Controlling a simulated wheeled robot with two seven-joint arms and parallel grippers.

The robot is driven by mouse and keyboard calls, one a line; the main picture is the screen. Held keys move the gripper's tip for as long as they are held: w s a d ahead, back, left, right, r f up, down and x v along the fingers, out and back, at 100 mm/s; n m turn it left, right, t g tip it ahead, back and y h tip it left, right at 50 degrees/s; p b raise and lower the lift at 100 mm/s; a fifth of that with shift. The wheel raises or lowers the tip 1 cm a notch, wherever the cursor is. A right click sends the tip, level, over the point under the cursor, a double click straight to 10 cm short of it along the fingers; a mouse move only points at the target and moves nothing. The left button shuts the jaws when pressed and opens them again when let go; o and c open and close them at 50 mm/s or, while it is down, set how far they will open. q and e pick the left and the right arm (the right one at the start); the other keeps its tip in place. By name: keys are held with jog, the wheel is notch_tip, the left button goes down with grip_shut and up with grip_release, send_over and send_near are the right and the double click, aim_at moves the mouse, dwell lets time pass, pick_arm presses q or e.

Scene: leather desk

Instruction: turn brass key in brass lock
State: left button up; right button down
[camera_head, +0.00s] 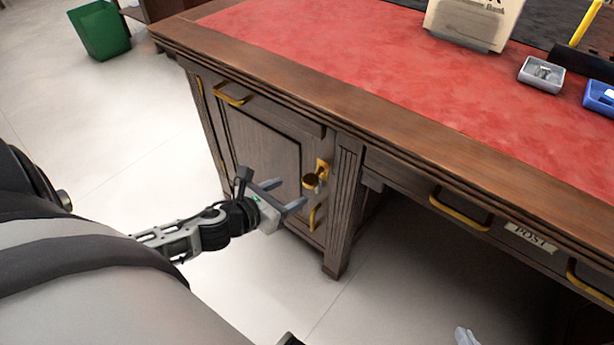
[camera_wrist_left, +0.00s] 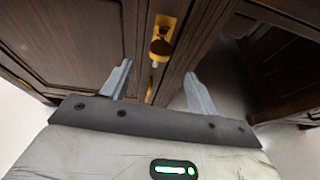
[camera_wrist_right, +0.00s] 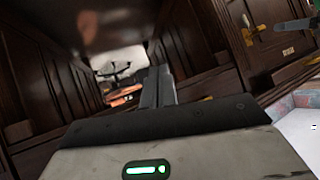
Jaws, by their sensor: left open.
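The brass key (camera_head: 310,181) has a round bow and sticks out of the brass lock (camera_head: 322,167) on the desk's cabinet door. My left gripper (camera_head: 290,194) is open and empty, its fingers pointing at the door just in front of and slightly below the key. In the left wrist view the key (camera_wrist_left: 160,47) and the lock plate (camera_wrist_left: 164,25) appear beyond the gap between the fingers (camera_wrist_left: 158,69), apart from both. My right gripper (camera_head: 465,336) is low at the bottom edge; in the right wrist view its fingers (camera_wrist_right: 157,70) lie together with nothing visible between them.
A brass handle (camera_head: 234,97) is on the drawer above the door. More drawer handles (camera_head: 460,212) and a POST label (camera_head: 531,238) are to the right. The red desktop (camera_head: 330,60) holds small trays (camera_head: 541,75). A green bin (camera_head: 100,30) stands far left. The floor before the cabinet is clear.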

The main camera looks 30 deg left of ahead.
aim_at(305, 185)
pick_arm(q)
jog(key=b+x, duration=0.1)
jog(key=x, duration=0.7)
jog(key=shift+w+f+b, duration=0.15)
jog(key=shift+w+b, duration=0.15)
jog(key=shift+w+d, duration=0.1)
jog(key=shift+w, duration=0.1)
jog(key=shift+w+f, duration=0.1)
pick_arm(e)
jog(key=f, duration=0.2)
jog(key=a+f, duration=0.1)
jog(key=shift+w+f+g, duration=0.2)
jog(key=shift+w+g, duration=0.05)
jog(key=shift+g, duration=0.15)
pick_arm(q)
jog(key=c, duration=1)
